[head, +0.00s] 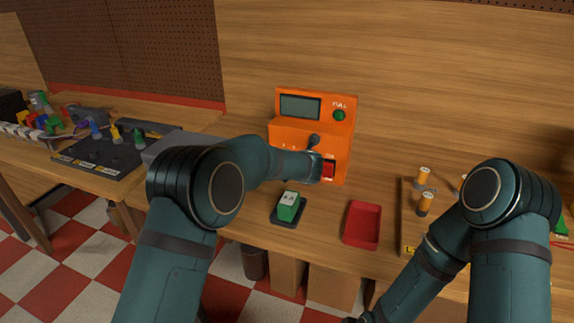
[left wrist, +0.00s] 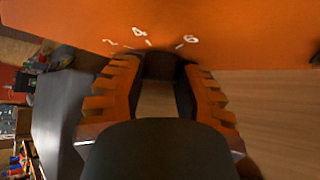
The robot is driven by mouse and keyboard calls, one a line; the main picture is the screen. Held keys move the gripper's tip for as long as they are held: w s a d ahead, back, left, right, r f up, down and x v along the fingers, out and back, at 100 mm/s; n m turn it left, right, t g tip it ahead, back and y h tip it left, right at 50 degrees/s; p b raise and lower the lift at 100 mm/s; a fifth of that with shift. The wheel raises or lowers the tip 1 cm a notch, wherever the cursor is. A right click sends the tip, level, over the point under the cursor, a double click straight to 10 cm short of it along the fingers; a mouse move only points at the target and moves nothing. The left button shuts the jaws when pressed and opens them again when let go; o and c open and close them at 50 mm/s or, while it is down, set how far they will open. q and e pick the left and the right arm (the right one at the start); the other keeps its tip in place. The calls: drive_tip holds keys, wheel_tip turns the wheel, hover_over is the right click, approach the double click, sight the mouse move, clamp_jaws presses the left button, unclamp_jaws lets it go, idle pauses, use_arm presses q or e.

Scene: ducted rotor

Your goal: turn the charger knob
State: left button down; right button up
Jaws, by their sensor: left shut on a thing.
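The orange charger (head: 283,133) stands at the back of the bench in the head view, with a grey display and a green button marked FULL. In the left wrist view its orange face (left wrist: 240,30) fills the top, with the white numerals 2, 4 and 6. The dark charger knob (left wrist: 162,66) sits just below the numerals. My left gripper (left wrist: 162,75) is shut on the knob, one orange ribbed finger on each side. My left forearm hides the knob in the head view.
A green battery (head: 288,206) stands in a dark holder in front of the charger. A red tray (head: 348,239) lies to its right, and a board with orange-topped cylinders (head: 424,204) is further right. A red switch (head: 329,168) is on the charger. A side table (head: 93,181) is at left.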

use_arm(q)
drive_tip(key=shift+m+t+y, duration=0.3)
drive_tip(key=shift+t+y, duration=0.1)
drive_tip(key=shift+y, duration=0.1)
idle(0.3)
drive_tip(key=c, duration=0.6)
unclamp_jaws()
drive_tip(key=v, duration=1.2)
